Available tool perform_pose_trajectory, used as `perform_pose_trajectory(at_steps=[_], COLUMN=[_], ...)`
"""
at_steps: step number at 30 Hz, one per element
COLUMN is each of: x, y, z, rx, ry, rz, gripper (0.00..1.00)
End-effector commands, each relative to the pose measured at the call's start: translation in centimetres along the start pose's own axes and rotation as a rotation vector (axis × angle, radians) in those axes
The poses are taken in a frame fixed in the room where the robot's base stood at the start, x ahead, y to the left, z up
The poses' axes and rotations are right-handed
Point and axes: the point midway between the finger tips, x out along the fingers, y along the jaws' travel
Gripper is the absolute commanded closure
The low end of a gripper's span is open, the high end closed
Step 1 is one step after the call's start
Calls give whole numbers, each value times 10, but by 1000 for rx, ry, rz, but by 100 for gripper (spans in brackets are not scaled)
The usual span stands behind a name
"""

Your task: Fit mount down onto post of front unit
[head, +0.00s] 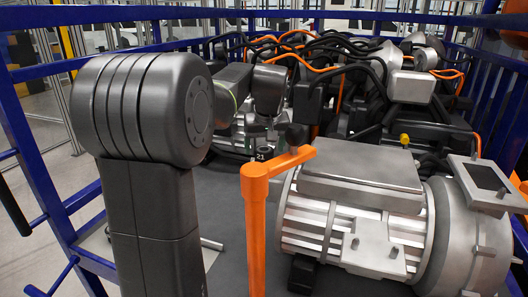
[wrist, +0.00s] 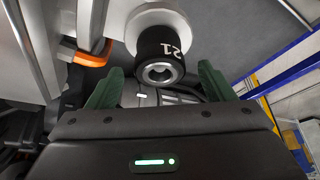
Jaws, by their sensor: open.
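The mount is a short black cylinder (wrist: 163,52) marked 21, with a silver ring and dark bore at its near end. In the wrist view it sits against a pale round metal flange (wrist: 150,18); I cannot tell whether the two are joined. The mount also shows in the head view (head: 263,152), small, just behind the orange upright. My gripper (wrist: 160,82) is open, its green fingers on either side below the mount in the wrist view, with nothing held between them. The front unit (head: 350,215) is a silver finned motor. I cannot make out its post for certain.
An orange upright (head: 256,230) with a side arm and dark knob stands close left of the motor. Black and orange cables (head: 340,60) crowd the units behind. Blue frame rails (head: 25,140) bound the left side. Grey floor of the carrier lies bare left of the upright.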

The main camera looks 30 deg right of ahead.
Motion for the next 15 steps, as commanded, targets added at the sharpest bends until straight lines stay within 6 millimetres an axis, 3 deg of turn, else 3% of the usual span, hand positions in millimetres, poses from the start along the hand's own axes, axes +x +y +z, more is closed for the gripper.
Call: perform_pose_trajectory(at_steps=[9,15], x=[-75,-102], y=[1,0], z=[-1,0], rx=[1,1], ry=[6,3], rz=[3,1], gripper=[25,25])
